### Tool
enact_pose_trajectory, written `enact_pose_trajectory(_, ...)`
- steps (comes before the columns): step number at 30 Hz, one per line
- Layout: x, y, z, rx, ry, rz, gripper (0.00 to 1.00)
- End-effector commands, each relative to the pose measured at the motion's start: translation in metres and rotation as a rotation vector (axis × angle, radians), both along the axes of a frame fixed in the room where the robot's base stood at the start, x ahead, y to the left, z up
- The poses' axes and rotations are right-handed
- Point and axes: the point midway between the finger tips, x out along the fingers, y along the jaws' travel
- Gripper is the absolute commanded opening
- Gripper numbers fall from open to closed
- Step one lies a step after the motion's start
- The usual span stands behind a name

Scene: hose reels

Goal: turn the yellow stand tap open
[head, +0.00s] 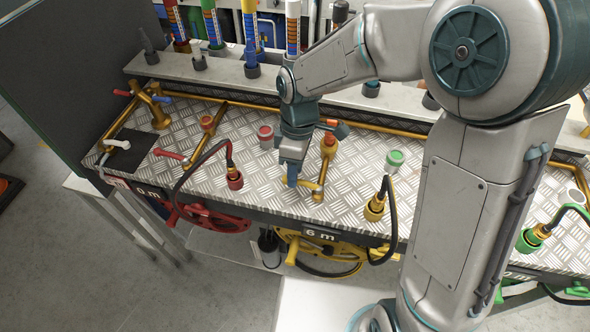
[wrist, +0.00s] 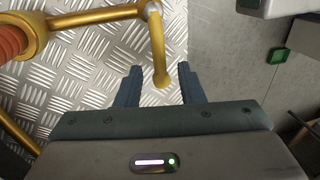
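The yellow stand tap (head: 326,165) stands on the checkered metal bench top near its front edge, a brass-coloured pipe with an orange ribbed cap. Its yellow lever sticks out to the left from the pipe's front end, partly hidden by my gripper (head: 291,178) in the head view. In the wrist view the lever (wrist: 161,55) hangs down from a pale pivot, and its rounded tip lies between the fingers of my gripper (wrist: 158,88). The fingers are open, with a gap on each side of the lever. The orange cap (wrist: 12,40) is at the left.
A red-handled tap (head: 207,125) and a red hose nozzle (head: 234,178) stand to the left. A yellow reel (head: 335,250) labelled 6 m hangs below the front edge. The floor shows beyond the bench in the wrist view.

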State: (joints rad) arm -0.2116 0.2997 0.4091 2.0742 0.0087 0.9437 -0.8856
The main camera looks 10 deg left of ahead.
Motion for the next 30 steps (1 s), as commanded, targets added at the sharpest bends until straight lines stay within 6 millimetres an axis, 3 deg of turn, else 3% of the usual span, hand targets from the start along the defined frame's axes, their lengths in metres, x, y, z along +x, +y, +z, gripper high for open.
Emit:
enact_pose_trajectory(12, -0.0020, 0.0000, -0.0100, 0.000, -0.001, -0.001, 0.35)
enact_pose_trajectory(16, -0.0020, 0.0000, -0.0098, 0.000, -0.001, -0.001, 0.02)
enact_pose_trajectory(17, -0.0020, 0.0000, -0.0098, 0.000, -0.001, -0.001, 0.00)
enact_pose_trajectory(30, 0.0006, -0.0043, -0.0086, 0.000, -0.001, 0.048, 0.00)
